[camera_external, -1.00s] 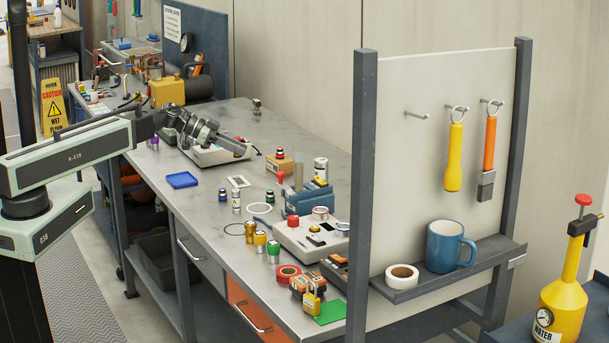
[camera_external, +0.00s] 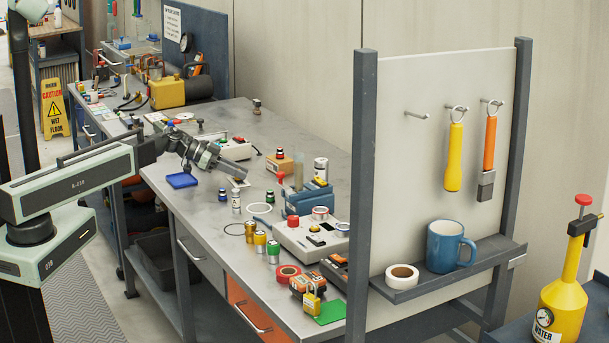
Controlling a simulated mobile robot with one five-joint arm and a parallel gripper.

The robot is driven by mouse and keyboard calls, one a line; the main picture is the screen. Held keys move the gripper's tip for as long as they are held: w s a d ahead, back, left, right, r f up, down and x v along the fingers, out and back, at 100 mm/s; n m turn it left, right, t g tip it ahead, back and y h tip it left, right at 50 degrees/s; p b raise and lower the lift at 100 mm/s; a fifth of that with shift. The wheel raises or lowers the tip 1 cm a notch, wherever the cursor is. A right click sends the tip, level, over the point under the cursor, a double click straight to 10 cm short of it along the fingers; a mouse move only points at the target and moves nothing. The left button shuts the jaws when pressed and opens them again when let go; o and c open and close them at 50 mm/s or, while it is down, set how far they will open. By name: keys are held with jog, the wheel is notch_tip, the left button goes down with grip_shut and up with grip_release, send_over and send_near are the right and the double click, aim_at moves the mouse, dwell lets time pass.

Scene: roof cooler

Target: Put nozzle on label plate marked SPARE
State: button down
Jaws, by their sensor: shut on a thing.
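My gripper (camera_external: 241,172) is low over the left middle of the grey workbench, pointing right and down. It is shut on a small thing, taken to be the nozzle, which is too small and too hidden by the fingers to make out. A small pale label plate (camera_external: 240,183) lies on the bench just under the fingertips, partly covered by them. Its lettering cannot be read. I cannot tell whether the held thing touches the plate.
A blue tray (camera_external: 183,181) lies left of my gripper. A blue-capped bottle (camera_external: 222,195) and a white bottle (camera_external: 236,202) stand just in front. Several coloured cans and a blue fixture (camera_external: 307,200) stand to the right.

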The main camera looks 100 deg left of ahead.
jog(key=c, duration=1.2)
grip_release()
jog(key=shift+f, duration=0.15)
jog(key=shift+r, duration=0.2)
jog(key=p+v, duration=0.5)
jog(key=v, duration=0.6)
jog(key=shift+s+d+r, duration=0.1)
jog(key=shift+s+r, duration=0.05)
jog(key=shift+s, duration=0.3)
